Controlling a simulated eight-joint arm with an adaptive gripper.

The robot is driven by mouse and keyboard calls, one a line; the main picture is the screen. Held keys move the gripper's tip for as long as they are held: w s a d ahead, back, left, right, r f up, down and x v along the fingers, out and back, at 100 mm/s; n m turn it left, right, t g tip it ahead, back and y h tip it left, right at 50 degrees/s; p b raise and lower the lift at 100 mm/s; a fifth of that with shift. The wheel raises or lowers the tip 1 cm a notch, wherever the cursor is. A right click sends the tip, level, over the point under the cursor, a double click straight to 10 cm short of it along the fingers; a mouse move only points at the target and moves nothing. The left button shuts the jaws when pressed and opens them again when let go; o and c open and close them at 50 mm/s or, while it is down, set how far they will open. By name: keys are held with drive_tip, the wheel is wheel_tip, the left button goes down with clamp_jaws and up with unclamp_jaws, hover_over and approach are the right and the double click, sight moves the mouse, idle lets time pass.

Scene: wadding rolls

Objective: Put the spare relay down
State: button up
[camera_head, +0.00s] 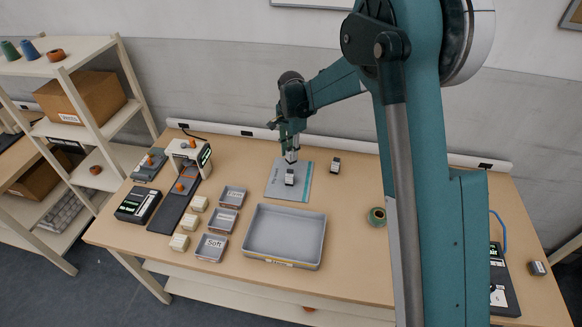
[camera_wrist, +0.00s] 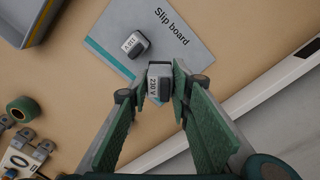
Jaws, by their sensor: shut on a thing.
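My gripper (camera_wrist: 159,88) is shut on a dark relay with a pale label reading 230 V (camera_wrist: 159,74). In the head view my gripper (camera_head: 291,157) is over the back part of the grey slip board (camera_head: 274,190), which also shows in the wrist view (camera_wrist: 182,68). I cannot tell whether the held relay touches the board. A second relay (camera_wrist: 135,44) lies on the board, its label upside down in the wrist view; it also shows in the head view (camera_head: 290,177), in front of my gripper. A third relay (camera_head: 335,165) stands on the table right of the board.
A large grey tray (camera_head: 284,262) stands in front of the board, with small labelled bins (camera_head: 211,248) to its left. A green tape roll (camera_head: 377,217) lies to the right. A white rail (camera_head: 345,146) runs along the back edge. Bare tabletop lies between board and tape.

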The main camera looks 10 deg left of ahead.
sight(291, 164)
drive_tip(key=shift+f, duration=1.6)
drive_tip(key=shift+f, duration=1.85)
drive_tip(key=shift+f+b, duration=0.15)
drive_tip(key=shift+b, duration=0.2)
drive_tip(key=o, duration=0.5)
drive_tip(key=shift+o, duration=0.6)
wheel_tip(291, 164, up, 12)
drive_tip(key=shift+r+p, duration=0.2)
drive_tip(key=shift+p, duration=0.35)
